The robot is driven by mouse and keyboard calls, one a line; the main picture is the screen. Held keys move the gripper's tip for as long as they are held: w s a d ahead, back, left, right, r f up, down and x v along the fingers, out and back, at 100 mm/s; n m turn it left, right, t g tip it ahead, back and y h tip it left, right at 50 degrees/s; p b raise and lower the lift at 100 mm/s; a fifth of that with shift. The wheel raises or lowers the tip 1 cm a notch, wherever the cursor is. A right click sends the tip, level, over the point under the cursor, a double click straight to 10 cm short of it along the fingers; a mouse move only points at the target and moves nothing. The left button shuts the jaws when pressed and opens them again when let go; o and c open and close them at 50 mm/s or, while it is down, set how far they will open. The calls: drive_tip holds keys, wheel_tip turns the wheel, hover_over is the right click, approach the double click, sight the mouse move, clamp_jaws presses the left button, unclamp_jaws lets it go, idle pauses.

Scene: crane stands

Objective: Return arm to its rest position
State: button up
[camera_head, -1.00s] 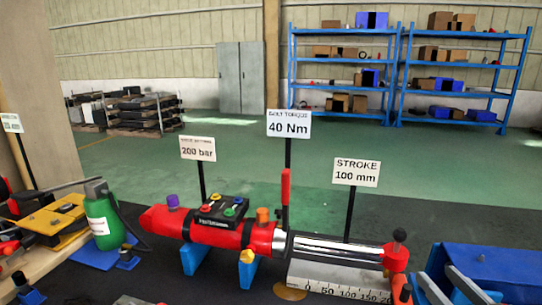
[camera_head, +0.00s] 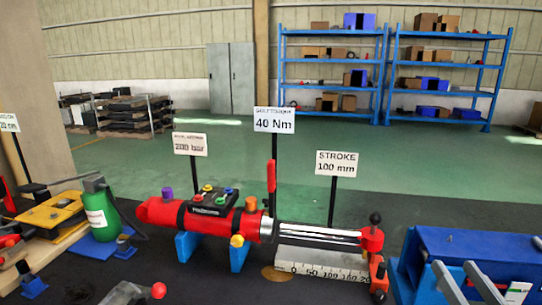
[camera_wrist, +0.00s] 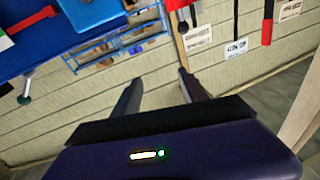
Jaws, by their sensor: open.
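My gripper (camera_wrist: 160,92) shows in the wrist view with its two dark fingers apart and nothing between them. The wrist picture is turned over, with the wall behind the fingers and the signs hanging down from the top. No object is held.
A green bottle (camera_head: 100,215) and a yellow device (camera_head: 50,213) stand at the left. A blue machine (camera_head: 470,255) stands at the right. Upright signs, such as the 40 Nm sign (camera_head: 274,120), rise behind the cylinder. Blue shelves (camera_head: 333,75) stand far back across open green floor.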

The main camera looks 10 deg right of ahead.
drive_tip(key=s+a+f+n+g+y+p, duration=0.1)
drive_tip(key=s+a+f, duration=0.2)
drive_tip(key=s+a, duration=0.3)
drive_tip(key=s+a+f+g+p, duration=0.2)
drive_tip(key=s+a+f, duration=0.2)
drive_tip(key=s, duration=1.1)
drive_tip(key=s+a+f+n+g+y+p, duration=0.1)
drive_tip(key=s+a+f+p, duration=0.1)
drive_tip(key=s+a, duration=0.5)
drive_tip(key=s+f, duration=0.1)
drive_tip(key=s, duration=0.2)
drive_tip(key=shift+s+a+f+n+y, duration=0.25)
drive_tip(key=shift+s+a+n+y, duration=0.05)
drive_tip(key=shift+s, duration=0.1)
